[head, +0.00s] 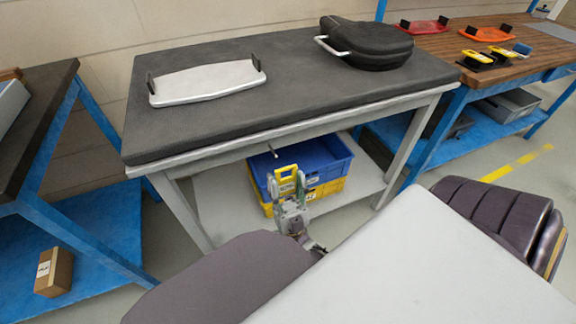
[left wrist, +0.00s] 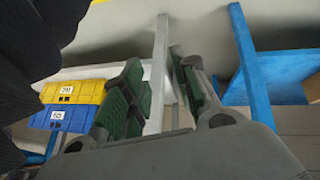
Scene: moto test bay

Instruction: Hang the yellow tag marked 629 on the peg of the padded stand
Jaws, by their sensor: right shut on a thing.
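The padded stand (head: 230,105) has a thick dark top on a grey frame, in the middle of the head view. A thin pale peg (head: 262,154) sticks out at its front edge. My right gripper (head: 288,186) is shut on a yellow tag (head: 286,170), held upright just below and right of the peg. The tag looks apart from the peg; its number is too small to read. My left gripper (left wrist: 163,88) shows in the left wrist view, its green-padded fingers apart with nothing between them. It cannot be made out in the head view.
A blue crate (head: 328,162) and a yellow crate (head: 328,192) sit on the shelf below. A white tray (head: 205,84) and a black case (head: 368,45) rest on the padded top. A cardboard box (head: 54,273) lies on the blue shelf at left.

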